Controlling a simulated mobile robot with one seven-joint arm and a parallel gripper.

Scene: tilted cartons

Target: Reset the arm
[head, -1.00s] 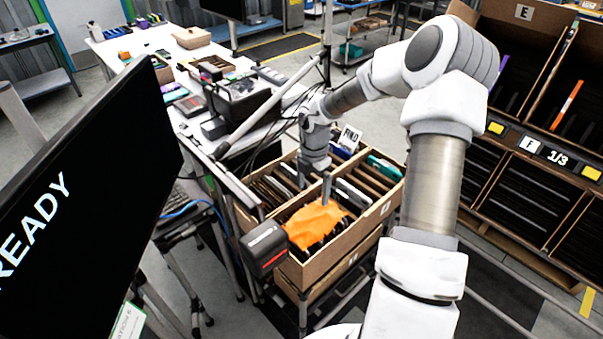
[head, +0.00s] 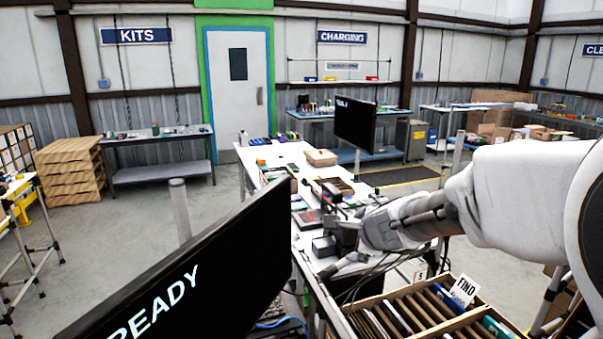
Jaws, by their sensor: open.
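My arm reaches in from the right edge, roughly level, with my gripper (head: 332,256) at its left end, in front of the long white worktable. The gripper is open, with nothing seen between its fingers. It is above and to the left of the wooden carton (head: 470,319) at the bottom right, apart from it.
The white worktable (head: 285,156) carries boxes and small devices behind the gripper. A second monitor (head: 355,124) stands farther back. Open floor lies at the left.

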